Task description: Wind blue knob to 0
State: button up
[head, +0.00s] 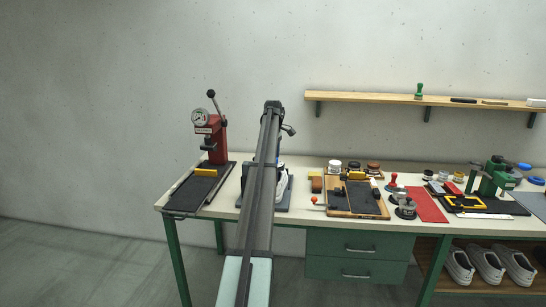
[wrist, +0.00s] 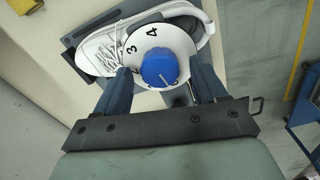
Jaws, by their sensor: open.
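The blue knob (wrist: 158,68) sits in the middle of a round white dial (wrist: 177,40) in the wrist view. The numbers 3 and 4 show on the dial's left and upper part; other marks are hidden by a finger or unclear. A short pale line on the knob points down and slightly right, away from the 4; the number there cannot be read. My gripper (wrist: 159,72) is open, with one dark blue finger on each side of the knob. Contact with the knob cannot be told. In the head view my own arm hides the knob.
A white shoe (wrist: 97,50) lies behind the dial in the wrist view. On the bench (head: 296,214) in the head view, a red press (head: 216,143) stands left and a wooden tray (head: 330,201) with tools lies right. A shelf (head: 360,97) hangs on the wall.

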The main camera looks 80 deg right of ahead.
notch_tip(320, 180, up, 14)
jog(key=shift+f, duration=0.2)
dwell(0.4)
dwell(0.4)
